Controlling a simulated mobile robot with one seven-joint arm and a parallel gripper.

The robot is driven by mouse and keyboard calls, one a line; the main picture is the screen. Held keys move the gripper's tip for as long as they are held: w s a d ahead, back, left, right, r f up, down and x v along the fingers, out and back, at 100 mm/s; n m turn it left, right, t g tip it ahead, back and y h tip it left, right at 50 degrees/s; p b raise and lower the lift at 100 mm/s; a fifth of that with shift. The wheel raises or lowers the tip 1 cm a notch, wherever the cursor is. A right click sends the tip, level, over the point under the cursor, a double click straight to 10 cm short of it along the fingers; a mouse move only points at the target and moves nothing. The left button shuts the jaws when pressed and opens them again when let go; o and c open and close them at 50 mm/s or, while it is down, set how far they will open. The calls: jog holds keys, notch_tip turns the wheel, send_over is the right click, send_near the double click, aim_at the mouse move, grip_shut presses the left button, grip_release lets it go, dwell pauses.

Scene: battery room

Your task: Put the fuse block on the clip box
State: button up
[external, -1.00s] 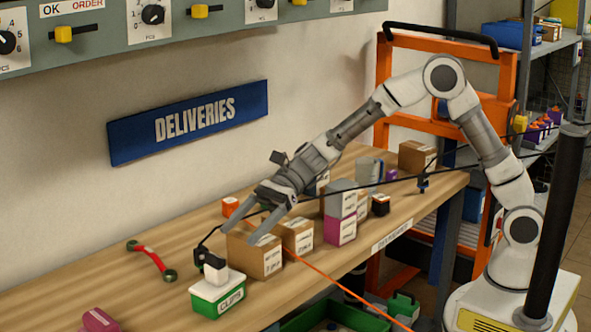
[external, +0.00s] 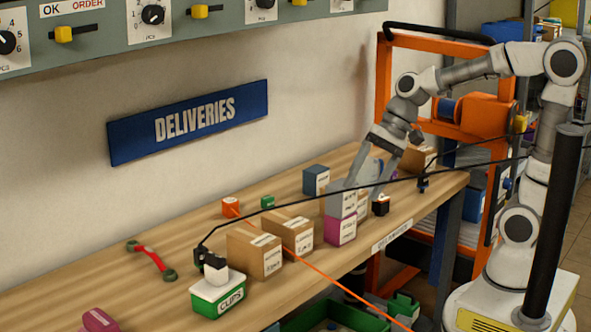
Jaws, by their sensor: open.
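The clip box (external: 217,299) is green with a white lid and a "CLIPS" label, near the front edge of the bench. A small white block (external: 215,274) with a black part on its left sits on the lid. It looks like the fuse block, but I cannot be certain. My gripper (external: 371,178) is open, well to the right of the clip box, pointing down behind the grey box; I see nothing held. Its left fingertip is partly hidden by that box.
Cardboard boxes (external: 254,253) and a grey box (external: 338,199) on a magenta box (external: 340,231) stand between my gripper and the clip box. A black cable (external: 290,203) crosses above the bench. The bench's left part is mostly clear.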

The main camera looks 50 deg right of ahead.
jog(key=s+d+n+t+h, duration=0.1)
jog(key=s+d+n+h, duration=0.2)
jog(key=s+d, duration=0.2)
jog(key=s+d+n+t+h, duration=0.2)
jog(key=s+d, duration=0.3)
jog(key=d, duration=0.6)
jog(key=shift+r+n+h, duration=0.4)
jog(key=shift+r, duration=0.05)
notch_tip(320, 180, up, 10)
jog(key=p, duration=1)
